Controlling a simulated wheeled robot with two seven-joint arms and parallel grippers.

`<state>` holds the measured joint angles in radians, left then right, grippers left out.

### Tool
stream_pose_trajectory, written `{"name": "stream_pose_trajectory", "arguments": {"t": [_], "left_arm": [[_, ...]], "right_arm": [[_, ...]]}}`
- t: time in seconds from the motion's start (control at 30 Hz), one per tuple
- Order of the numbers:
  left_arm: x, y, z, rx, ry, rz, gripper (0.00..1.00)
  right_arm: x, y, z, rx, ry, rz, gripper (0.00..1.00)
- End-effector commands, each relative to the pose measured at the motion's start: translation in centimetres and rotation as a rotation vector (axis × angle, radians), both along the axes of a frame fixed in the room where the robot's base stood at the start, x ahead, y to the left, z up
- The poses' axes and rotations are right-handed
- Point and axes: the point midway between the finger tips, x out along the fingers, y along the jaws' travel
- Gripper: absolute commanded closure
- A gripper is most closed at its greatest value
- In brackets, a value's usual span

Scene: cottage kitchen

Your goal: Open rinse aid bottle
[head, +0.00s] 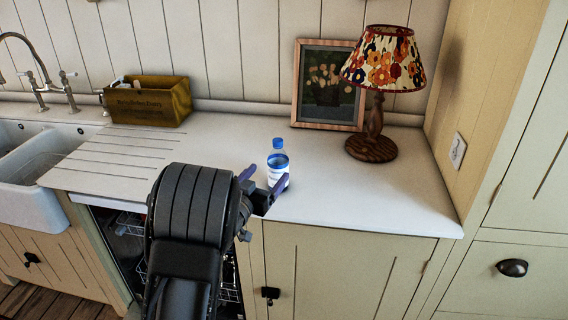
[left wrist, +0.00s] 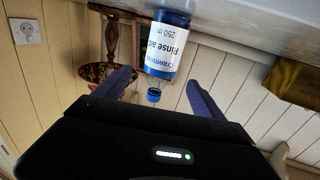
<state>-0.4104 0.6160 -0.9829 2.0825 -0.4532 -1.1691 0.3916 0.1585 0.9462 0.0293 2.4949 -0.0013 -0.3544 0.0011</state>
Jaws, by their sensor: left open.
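The rinse aid bottle (head: 278,163) stands upright on the white counter near its front edge. It has a blue cap (head: 278,143) on top and a white label. In the left wrist view the bottle (left wrist: 168,45) appears upside down, its label readable, with the blue cap (left wrist: 153,95) below it. My left gripper (head: 264,180) is open and empty at the front of the bottle. In the left wrist view its fingers (left wrist: 158,80) show on either side of the bottle, apart from it. My right gripper is not in view.
A lamp (head: 376,125) with a floral shade and a framed picture (head: 327,120) stand behind the bottle. A wooden box (head: 150,103) and the sink (head: 45,180) are at the left. Below the counter is an opening with a dish rack (head: 130,222). The counter around the bottle is clear.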

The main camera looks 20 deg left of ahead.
Motion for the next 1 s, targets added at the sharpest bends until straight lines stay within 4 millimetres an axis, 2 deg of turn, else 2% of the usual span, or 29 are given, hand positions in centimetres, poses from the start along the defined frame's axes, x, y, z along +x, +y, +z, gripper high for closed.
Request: {"name": "stream_pose_trajectory", "arguments": {"t": [0.37, 0.67, 1.0], "left_arm": [[0.0, 0.0, 0.0, 0.000, 0.000, 0.000, 0.20], [2.5, 0.0, 0.0, 0.002, 0.002, 0.000, 0.20], [2.8, 0.0, 0.0, 0.001, 0.001, 0.000, 0.20]], "right_arm": [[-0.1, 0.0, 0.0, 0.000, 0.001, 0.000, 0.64], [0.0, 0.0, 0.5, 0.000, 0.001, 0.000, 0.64], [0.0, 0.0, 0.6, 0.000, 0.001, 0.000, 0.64]]}}
